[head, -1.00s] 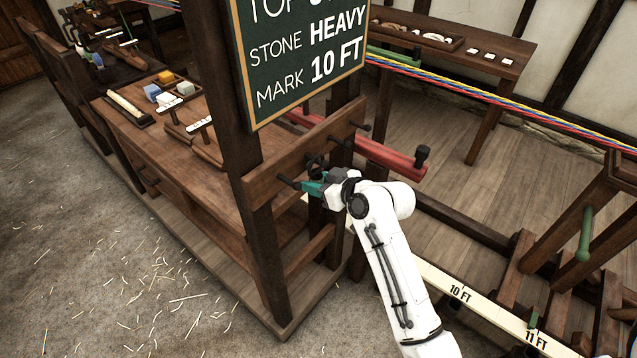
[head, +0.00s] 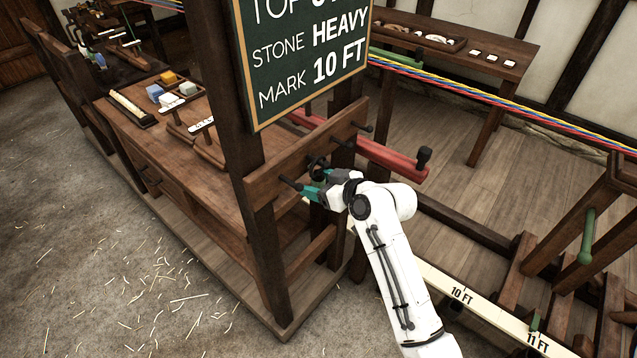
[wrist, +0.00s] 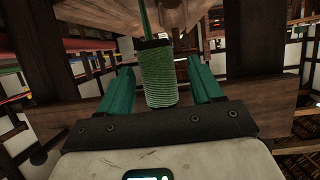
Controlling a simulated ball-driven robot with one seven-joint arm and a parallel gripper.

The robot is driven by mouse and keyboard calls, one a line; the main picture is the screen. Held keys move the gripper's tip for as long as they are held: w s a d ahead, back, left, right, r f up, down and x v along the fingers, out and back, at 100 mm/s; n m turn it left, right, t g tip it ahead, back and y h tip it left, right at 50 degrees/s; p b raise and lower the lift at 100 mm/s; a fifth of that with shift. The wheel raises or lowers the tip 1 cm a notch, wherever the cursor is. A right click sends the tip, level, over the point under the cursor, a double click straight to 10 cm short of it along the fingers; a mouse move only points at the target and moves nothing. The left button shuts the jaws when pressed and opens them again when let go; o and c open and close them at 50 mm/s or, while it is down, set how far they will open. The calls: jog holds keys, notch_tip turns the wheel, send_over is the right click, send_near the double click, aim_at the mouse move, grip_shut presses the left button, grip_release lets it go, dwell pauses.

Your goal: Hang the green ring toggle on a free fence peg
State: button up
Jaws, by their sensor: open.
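The green ring toggle (wrist: 160,78) shows in the wrist view as a ribbed green cylinder with a dark collar and a thin green loop rising from it. It hangs between my two teal fingers, with gaps on both sides. My gripper (wrist: 164,72) is open around it; in the head view my gripper (head: 313,188) is beside the end of the wooden peg rail (head: 270,178). A dark peg (head: 290,181) sticks out near the fingers. The head view does not show the toggle clearly, and the loop's contact with a peg cannot be made out.
Other dark pegs (head: 344,142) stick out farther along the rail. A dark ring shape (head: 317,164) shows just behind my gripper. A chalkboard sign (head: 300,62) hangs above, and a red beam (head: 392,157) lies behind. The floor at left is open.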

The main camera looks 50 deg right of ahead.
jog(key=b+v, duration=0.1)
jog(key=v, duration=0.9)
jog(key=shift+s+r, duration=0.25)
jog(key=shift+s, duration=0.1)
jog(key=s+a+f+g+y, duration=0.2)
jog(key=s+a+f+g, duration=0.5)
jog(key=a+f, duration=0.5)
jog(key=s+a+f+g+h, duration=0.1)
jog(key=s+f+g, duration=0.1)
jog(key=s, duration=0.4)
jog(key=s+a+f+g+h, duration=0.1)
jog(key=s+f+g, duration=0.1)
jog(key=s, duration=0.4)
jog(key=shift+a+f+g, duration=0.35)
jog(key=shift+f+g, duration=0.05)
jog(key=shift+g, duration=0.4)
